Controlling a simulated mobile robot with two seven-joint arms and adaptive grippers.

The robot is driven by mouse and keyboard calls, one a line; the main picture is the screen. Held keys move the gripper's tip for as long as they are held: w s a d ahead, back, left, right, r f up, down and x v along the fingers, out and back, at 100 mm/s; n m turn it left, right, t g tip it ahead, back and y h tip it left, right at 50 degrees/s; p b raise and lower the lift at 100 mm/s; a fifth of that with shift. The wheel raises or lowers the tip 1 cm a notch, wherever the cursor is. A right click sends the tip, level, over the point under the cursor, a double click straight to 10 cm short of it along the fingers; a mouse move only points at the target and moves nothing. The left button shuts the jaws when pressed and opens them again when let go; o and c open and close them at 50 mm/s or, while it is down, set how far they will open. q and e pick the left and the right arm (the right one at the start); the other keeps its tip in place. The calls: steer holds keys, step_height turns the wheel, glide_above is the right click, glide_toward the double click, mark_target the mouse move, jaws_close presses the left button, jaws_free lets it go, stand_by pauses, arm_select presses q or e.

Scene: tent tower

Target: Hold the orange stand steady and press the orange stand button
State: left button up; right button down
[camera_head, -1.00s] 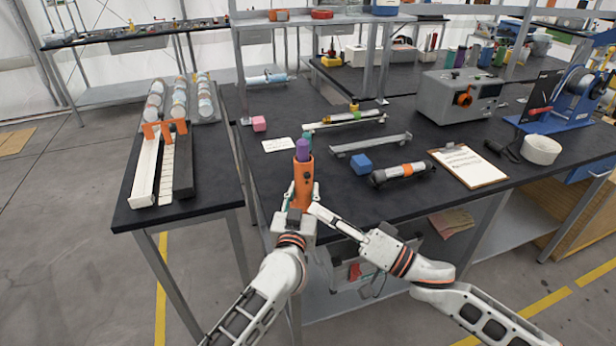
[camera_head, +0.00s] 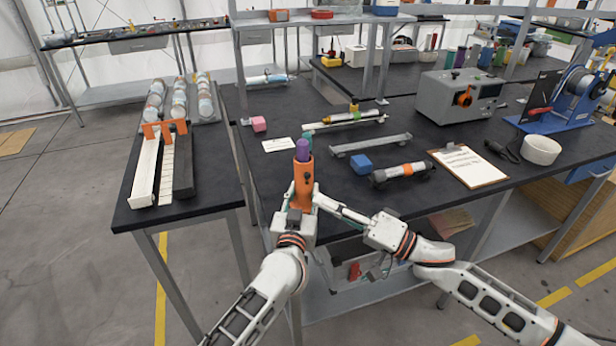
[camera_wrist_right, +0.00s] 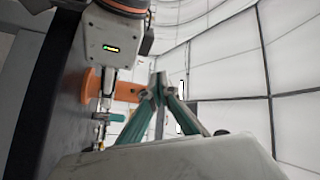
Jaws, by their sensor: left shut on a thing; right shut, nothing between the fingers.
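My left gripper (camera_head: 300,197) is shut on the lower part of the stand from the front. My right gripper (camera_head: 317,196) is shut and empty, its tips close to the stand's right side; I cannot tell whether they touch. In the right wrist view, my right gripper's teal fingers (camera_wrist_right: 158,80) meet at the tips, beside the orange stand (camera_wrist_right: 126,91), which appears sideways and partly covered by my left gripper (camera_wrist_right: 104,103). I cannot make out the button clearly.
On the black table (camera_head: 250,190), a blue cube (camera_head: 362,164), a cylinder with an orange band (camera_head: 400,174) and a clipboard (camera_head: 468,166) lie to the right. Table left of the stand is clear.

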steer(key=shift+w+a, duration=0.3)
steer(key=shift+w, duration=0.6)
steer(key=shift+w+a, duration=0.3)
steer(key=shift+w, duration=0.55)
steer(key=shift+w+a, duration=0.3)
steer(key=shift+w, duration=0.6)
steer(key=shift+w, duration=0.1)
steer(key=shift+w+a, duration=0.1)
steer(key=shift+w, duration=0.2)
steer(key=shift+w+a, duration=0.15)
steer(key=shift+w, duration=0.35)
steer(key=shift+s, duration=0.1)
stand_by(0.3)
steer(key=shift+s+d, duration=0.3)
steer(key=shift+s, duration=0.55)
steer(key=s, duration=0.1)
steer(key=s+d, duration=0.1)
steer(key=s, duration=0.2)
steer(key=shift+s+d, duration=0.25)
steer(key=shift+s, duration=0.15)
